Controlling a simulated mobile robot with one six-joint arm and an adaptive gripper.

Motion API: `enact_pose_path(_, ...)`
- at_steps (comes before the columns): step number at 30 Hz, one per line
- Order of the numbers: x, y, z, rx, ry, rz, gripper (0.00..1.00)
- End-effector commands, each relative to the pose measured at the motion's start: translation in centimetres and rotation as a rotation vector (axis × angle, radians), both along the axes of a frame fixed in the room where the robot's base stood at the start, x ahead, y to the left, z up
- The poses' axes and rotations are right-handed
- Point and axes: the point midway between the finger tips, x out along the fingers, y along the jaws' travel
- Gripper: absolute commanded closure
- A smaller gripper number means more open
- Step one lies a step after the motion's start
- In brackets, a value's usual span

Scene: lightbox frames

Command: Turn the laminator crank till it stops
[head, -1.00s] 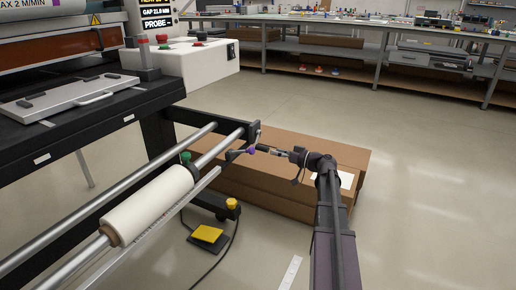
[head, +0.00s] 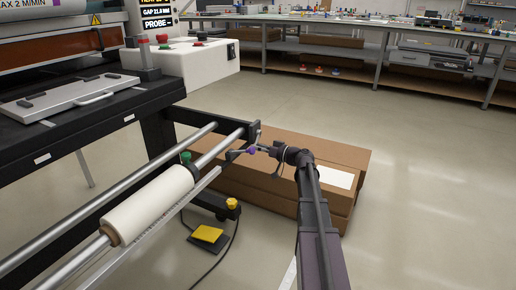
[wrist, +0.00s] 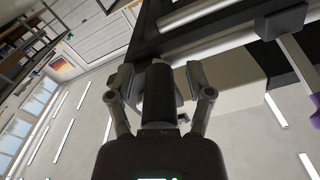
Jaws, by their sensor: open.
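My gripper (head: 268,150) is at the crank's handle side, reached in from the right. In the wrist view my gripper (wrist: 160,78) is open, with one finger on each side of the black cylindrical crank handle (wrist: 158,95). The handle lies between the fingers, not clamped. In the head view my gripper hides most of the handle. Part of the purple piece (wrist: 313,114) shows at the wrist view's right edge.
The laminator (head: 60,150) fills the left side, with a white roll (head: 150,203) on its lower rails. Cardboard boxes (head: 330,158) lie on the floor behind my gripper. A yellow foot pedal (head: 207,234) with a cable sits below the rails. Open floor lies to the right.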

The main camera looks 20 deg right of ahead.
Motion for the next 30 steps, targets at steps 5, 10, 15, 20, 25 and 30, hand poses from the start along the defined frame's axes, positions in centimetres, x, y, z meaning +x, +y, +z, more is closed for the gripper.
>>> enact_pose_path(5, 0.0, 0.0, 0.0, 0.0, 0.0, 0.0, 0.75)
enact_pose_path(10, 0.0, 0.0, 0.0, 0.0, 0.0, 0.0, 1.0)
enact_pose_path(15, -0.1, 0.0, 0.1, 0.008, 0.006, 0.001, 1.0)
enact_pose_path(20, -0.2, 0.3, 0.4, 0.058, 0.045, 0.001, 1.0)
enact_pose_path(25, -0.5, 0.6, 1.0, 0.149, 0.115, 0.001, 1.0)
enact_pose_path(30, -0.7, 0.9, 1.4, 0.237, 0.184, 0.002, 1.0)
